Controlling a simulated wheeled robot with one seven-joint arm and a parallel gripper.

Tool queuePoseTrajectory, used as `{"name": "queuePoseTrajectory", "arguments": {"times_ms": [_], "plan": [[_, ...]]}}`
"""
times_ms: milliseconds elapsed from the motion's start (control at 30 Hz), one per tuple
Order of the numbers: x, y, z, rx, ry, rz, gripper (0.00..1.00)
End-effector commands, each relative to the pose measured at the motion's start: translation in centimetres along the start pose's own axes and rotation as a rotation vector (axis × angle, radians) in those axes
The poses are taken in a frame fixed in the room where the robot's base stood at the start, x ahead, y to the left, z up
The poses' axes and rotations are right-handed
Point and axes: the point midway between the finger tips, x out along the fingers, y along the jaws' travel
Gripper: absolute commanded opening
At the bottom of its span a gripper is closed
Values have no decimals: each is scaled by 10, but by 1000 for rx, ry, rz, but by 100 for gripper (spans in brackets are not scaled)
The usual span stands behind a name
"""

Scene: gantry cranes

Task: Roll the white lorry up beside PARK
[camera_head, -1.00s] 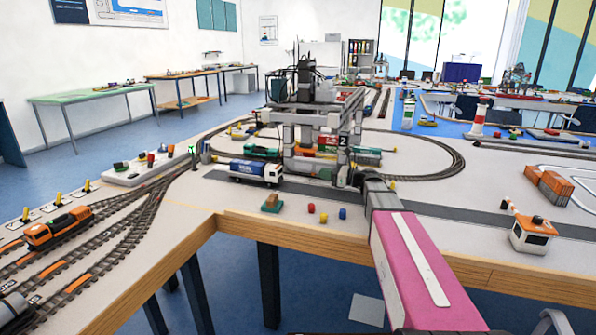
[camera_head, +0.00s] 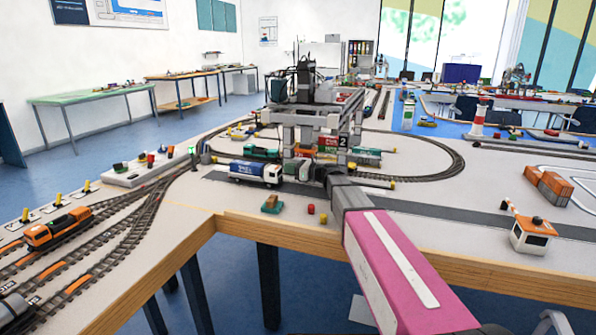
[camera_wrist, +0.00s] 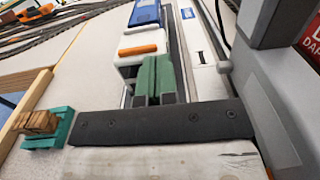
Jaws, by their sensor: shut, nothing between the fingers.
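The white lorry (camera_head: 256,173), with a white cab and a blue box body, stands upright on the grey road strip in front of the crane. In the wrist view its cab (camera_wrist: 133,68) has an orange bar on it, with the blue body beyond at the top. My gripper (camera_wrist: 154,82) is shut and empty, its green fingers close to the cab's front end. I cannot tell whether they touch it. In the head view my arm mostly hides the fingers. I cannot read the word PARK in either view.
The gantry crane (camera_head: 312,115) stands just behind the lorry and close to my arm. An orange-roofed booth (camera_head: 531,235) stands at the right. The grey road (camera_head: 430,206) between is clear.

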Motion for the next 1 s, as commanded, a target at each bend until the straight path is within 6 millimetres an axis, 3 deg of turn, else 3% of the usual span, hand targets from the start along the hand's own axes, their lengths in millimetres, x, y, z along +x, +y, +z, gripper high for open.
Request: {"name": "queuePoseTrajectory", "arguments": {"times_ms": [567, 1000], "plan": [[14, 0, 0, 0, 0, 1, 0], [117, -2, 0, 0, 0, 2, 0]]}}
